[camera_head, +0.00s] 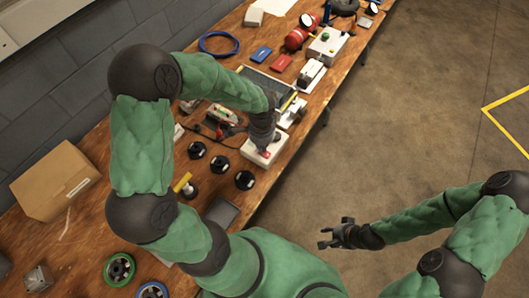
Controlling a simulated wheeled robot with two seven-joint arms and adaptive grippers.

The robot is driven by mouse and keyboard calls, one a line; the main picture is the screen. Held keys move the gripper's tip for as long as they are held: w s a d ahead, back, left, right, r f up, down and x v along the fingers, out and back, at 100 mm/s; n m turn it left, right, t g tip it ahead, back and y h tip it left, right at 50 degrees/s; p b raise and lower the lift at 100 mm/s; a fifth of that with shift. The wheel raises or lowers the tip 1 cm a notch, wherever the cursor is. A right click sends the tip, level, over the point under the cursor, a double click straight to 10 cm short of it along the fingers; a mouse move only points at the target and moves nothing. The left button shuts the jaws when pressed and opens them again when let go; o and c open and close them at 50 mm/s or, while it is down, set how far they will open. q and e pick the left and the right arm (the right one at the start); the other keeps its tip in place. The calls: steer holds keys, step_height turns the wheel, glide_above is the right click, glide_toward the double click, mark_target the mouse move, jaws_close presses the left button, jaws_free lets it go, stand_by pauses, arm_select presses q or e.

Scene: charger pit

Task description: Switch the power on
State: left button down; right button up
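A white box (255,157) with a red part (266,154) on top sits near the front edge of the wooden workbench. My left arm reaches over the bench from the left. Its gripper (265,146) points down at this box and hides part of its top. I cannot tell whether the fingers touch the red part, or whether they are open or shut. My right gripper (328,236) hangs over the floor, away from the bench. Its fingers are apart and empty. Another white box (327,44) with small coloured parts on top stands toward the far end.
Several black round pieces (196,150) lie left of the box. A cardboard box (58,183) stands by the wall. A blue cable loop (218,43), red cylinders (297,38) and small cases (281,63) lie farther along the bench. The floor at right is clear.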

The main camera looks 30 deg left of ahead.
arm_select(q)
steer(key=shift+f, duration=0.25)
steer(key=shift+r, duration=0.1)
steer(key=shift+r+p, duration=2.8)
steer(key=shift+r, duration=0.7)
steer(key=shift+f, duration=0.1)
